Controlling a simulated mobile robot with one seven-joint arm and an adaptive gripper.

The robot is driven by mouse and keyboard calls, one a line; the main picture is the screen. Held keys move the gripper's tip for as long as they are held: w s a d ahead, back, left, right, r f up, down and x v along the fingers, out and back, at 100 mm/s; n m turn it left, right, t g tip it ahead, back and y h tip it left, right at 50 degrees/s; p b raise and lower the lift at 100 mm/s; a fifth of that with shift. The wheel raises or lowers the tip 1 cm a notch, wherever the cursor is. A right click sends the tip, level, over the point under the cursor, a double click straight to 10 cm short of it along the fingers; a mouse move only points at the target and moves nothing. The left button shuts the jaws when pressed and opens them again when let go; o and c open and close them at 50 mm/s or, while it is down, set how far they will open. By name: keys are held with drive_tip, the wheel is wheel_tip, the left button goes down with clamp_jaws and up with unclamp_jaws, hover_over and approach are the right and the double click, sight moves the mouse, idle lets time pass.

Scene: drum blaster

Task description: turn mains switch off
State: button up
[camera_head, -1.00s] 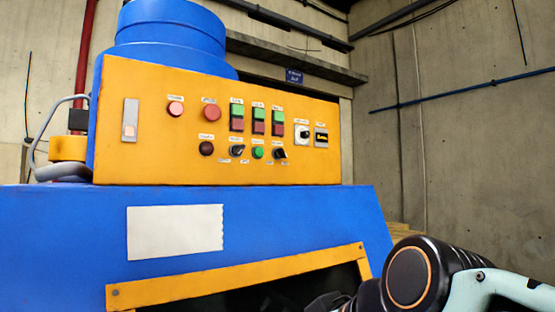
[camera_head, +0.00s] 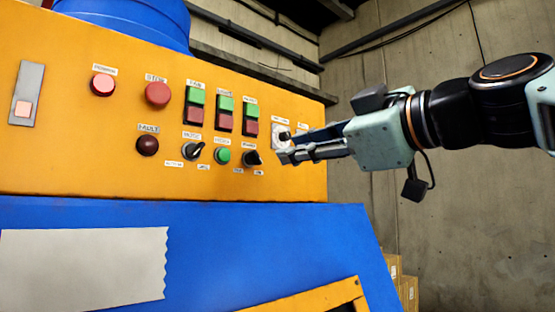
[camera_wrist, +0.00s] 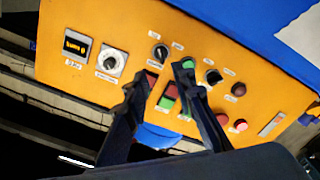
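A rotary switch on a square pale plate, which looks like the mains switch (camera_head: 277,134), sits at the right end of the orange control panel (camera_head: 60,165). It also shows in the wrist view (camera_wrist: 111,62), with a round pale dial; its label is too small to read. My gripper (camera_head: 284,147) is in front of the panel's right end, its fingers partly covering the switch in the head view. In the wrist view my gripper (camera_wrist: 162,70) has its fingers spread with nothing between them, and the switch lies left of both fingertips. I cannot tell whether a finger touches the panel.
A black selector knob (camera_head: 252,158) sits just left of my fingertips, with a green button (camera_head: 222,156) beyond it. Red-green button pairs (camera_head: 226,114) are above. A display (camera_wrist: 75,46) is beside the switch. The blue machine body (camera_head: 250,245) is below; open room lies right.

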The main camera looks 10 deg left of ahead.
sight(259, 157)
drive_tip(key=p+x, duration=0.2)
drive_tip(key=x, duration=0.8)
drive_tip(key=shift+a+f+p, duration=0.1)
drive_tip(key=shift+p, duration=0.25)
clamp_jaws()
